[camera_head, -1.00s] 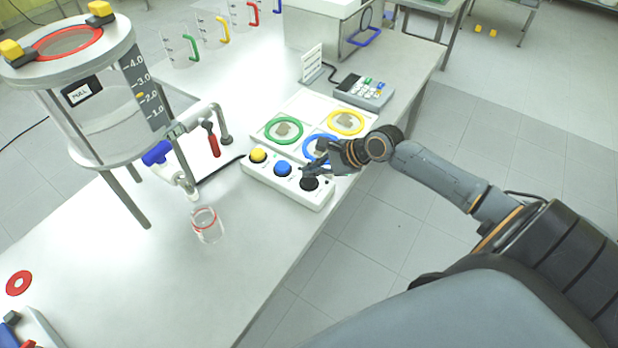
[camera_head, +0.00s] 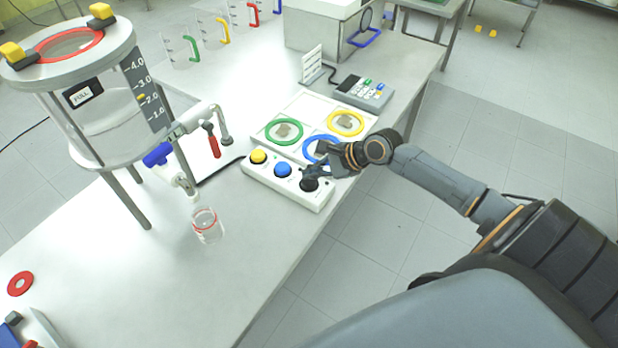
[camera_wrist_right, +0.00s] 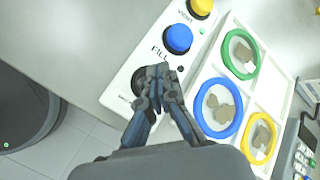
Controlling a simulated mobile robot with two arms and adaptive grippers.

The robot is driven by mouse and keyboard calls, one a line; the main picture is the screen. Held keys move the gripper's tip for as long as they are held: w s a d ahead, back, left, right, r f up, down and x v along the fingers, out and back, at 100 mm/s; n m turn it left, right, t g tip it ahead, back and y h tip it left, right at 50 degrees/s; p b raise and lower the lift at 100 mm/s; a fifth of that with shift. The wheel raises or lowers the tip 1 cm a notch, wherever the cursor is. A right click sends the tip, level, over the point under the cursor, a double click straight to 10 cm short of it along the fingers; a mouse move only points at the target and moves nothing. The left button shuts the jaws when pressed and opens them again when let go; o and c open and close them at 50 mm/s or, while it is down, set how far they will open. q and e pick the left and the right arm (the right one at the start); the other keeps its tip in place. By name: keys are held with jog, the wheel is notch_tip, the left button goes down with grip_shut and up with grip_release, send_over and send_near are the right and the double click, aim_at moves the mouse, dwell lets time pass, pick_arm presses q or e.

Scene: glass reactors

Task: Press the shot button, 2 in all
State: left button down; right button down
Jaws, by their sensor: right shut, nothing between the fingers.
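A white button box (camera_head: 262,181) on the bench carries a yellow button (camera_head: 258,156), a blue button (camera_head: 283,169) and a black button (camera_head: 309,185). In the right wrist view, the blue button (camera_wrist_right: 178,38) has a label reading FILL beside it. The label by the black button is too small and partly covered to read. My right gripper (camera_head: 306,172) is shut and empty, its tips over the box close to the black button. In the wrist view its fingers (camera_wrist_right: 161,72) partly cover that button; I cannot tell whether they touch it. My left gripper is not in view.
A glass reactor (camera_head: 100,125) stands left, with a clear beaker (camera_head: 207,226) below its outlet. Behind the box lies a white tray (camera_head: 300,108) with green, yellow and blue rings. A keypad device (camera_head: 362,92) stands further back.

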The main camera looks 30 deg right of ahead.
aim_at(312, 181)
jog(key=shift+f, duration=0.65)
dwell(0.8)
jog(key=shift+r+p, duration=0.95)
jog(key=shift+p, duration=0.45)
notch_tip(312, 181, up, 5)
jog(key=p, duration=0.6)
